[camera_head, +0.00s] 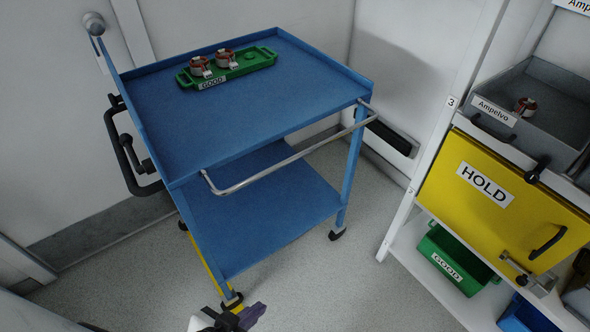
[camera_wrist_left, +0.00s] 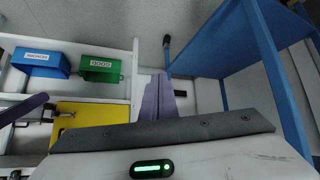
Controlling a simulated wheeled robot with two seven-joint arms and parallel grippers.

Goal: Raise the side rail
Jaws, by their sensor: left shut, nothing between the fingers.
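The blue cart (camera_head: 270,110) stands in the middle of the head view. A bare chrome rail (camera_head: 290,160) runs along its near side, just outside and a little below the top tray's edge. I take this to be the side rail. My left gripper (camera_head: 256,310) is at the bottom edge of the head view, low and in front of the cart, apart from the rail. Its purple fingers are together and empty in the left wrist view (camera_wrist_left: 158,92). Blue cart parts (camera_wrist_left: 262,50) fill the right of that view.
A green GOOD tray (camera_head: 228,68) with two copper-wound parts sits on the cart top. A white rack at right holds a yellow HOLD box (camera_head: 480,215), a grey bin (camera_head: 545,85) and a green GOOD bin (camera_head: 450,262). Grey floor (camera_head: 330,285) is clear between cart and rack.

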